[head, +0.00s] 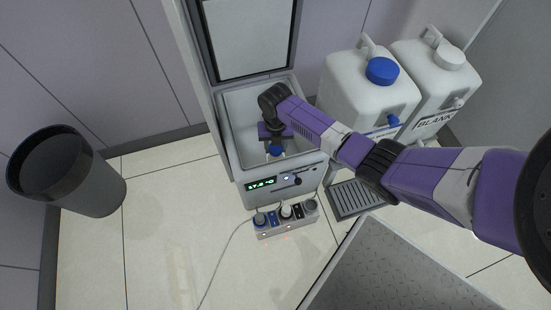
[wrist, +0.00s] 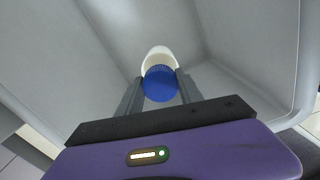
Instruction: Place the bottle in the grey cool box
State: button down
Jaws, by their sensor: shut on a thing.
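The grey cool box (head: 229,112) stands in the middle of the head view with its lid (head: 247,38) raised at the back. My gripper (head: 276,145) reaches down inside the box opening. In the wrist view my gripper (wrist: 160,88) is shut on the bottle, with a finger on each side of its blue cap. The bottle's blue cap (wrist: 160,84) faces the camera, and its pale body (wrist: 160,53) shows behind it. I cannot tell whether the bottle touches the box floor.
Two white canisters (head: 365,100) stand right of the box, one with a blue cap. A small unit with several knobs (head: 286,219) lies on the floor in front, with a cable. A dark bin (head: 66,170) stands at the left. The floor between is clear.

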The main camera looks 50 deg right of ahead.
jog(key=shift+f+b, duration=1.45)
jog(key=shift+f, duration=1.7)
jog(key=shift+f, duration=0.15)
jog(key=c, duration=0.8)
grip_release()
jog(key=shift+o, duration=0.2)
notch_tip(320, 180, up, 12)
jog(key=p, duration=0.6)
jog(key=shift+r, duration=0.2)
